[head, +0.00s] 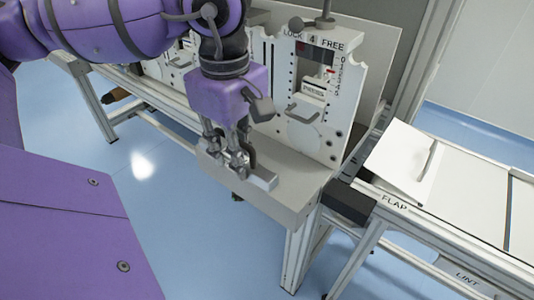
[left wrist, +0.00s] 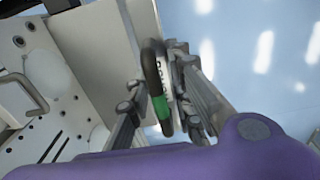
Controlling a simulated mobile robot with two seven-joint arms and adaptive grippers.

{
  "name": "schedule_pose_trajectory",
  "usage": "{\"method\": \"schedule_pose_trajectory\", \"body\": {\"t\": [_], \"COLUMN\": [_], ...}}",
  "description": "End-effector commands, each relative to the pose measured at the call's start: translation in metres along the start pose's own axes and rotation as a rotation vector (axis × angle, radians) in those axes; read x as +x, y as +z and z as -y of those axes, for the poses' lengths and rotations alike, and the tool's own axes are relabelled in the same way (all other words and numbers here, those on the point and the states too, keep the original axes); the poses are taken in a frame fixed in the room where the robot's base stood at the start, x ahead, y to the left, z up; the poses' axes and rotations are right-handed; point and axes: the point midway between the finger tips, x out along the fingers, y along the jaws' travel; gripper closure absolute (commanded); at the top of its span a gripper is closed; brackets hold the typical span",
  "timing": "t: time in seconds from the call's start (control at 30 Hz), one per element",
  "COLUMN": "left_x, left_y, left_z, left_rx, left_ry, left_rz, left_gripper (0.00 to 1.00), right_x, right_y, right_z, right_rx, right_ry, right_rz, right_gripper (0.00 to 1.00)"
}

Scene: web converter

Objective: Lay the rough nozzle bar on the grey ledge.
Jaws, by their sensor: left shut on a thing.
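The nozzle bar (head: 264,181), a pale grey bar with a dark handle, is held in my left gripper (head: 238,162). The grey ledge (head: 302,180) lies directly below and beside the bar, in front of the upright panel. The bar is at the ledge's front edge; I cannot tell whether it touches the top. My right gripper is not in view.
The upright panel (head: 328,128) with a "LOCK 4 FREE" scale and a "PRESS" tab (head: 313,88) stands behind the ledge. A dark block (head: 348,203) and a bench with a white flap (head: 402,160) stand to the right. The ledge's right part is bare.

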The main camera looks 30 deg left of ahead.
Motion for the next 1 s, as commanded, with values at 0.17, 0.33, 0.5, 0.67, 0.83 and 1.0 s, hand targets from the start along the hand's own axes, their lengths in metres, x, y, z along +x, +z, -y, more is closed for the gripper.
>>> {"method": "schedule_pose_trajectory", "body": {"t": [0.17, 0.33, 0.5, 0.67, 0.83, 1.0], "left_x": [0.011, 0.029, 0.058, 0.08, 0.087, 0.105], "left_y": [-0.014, -0.033, -0.048, -0.056, -0.06, -0.063], "left_z": [-0.029, -0.066, -0.093, -0.108, -0.115, -0.12], "left_rx": [-0.015, -0.014, -0.011, -0.01, -0.009, -0.009], "left_ry": [0.001, 0.001, 0.0, 0.0, 0.002, -0.002], "left_rz": [0.005, 0.005, 0.002, 0.002, 0.002, 0.001], "left_gripper": [1.0, 1.0, 1.0, 1.0, 1.0, 1.0], "right_x": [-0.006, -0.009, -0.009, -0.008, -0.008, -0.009], "right_y": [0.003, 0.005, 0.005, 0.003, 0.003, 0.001], "right_z": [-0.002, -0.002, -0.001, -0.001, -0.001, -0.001], "right_rx": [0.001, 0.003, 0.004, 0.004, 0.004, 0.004], "right_ry": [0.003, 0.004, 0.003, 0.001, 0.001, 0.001], "right_rz": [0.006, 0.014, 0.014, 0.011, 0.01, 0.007], "right_gripper": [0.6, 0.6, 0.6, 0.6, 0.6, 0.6]}}
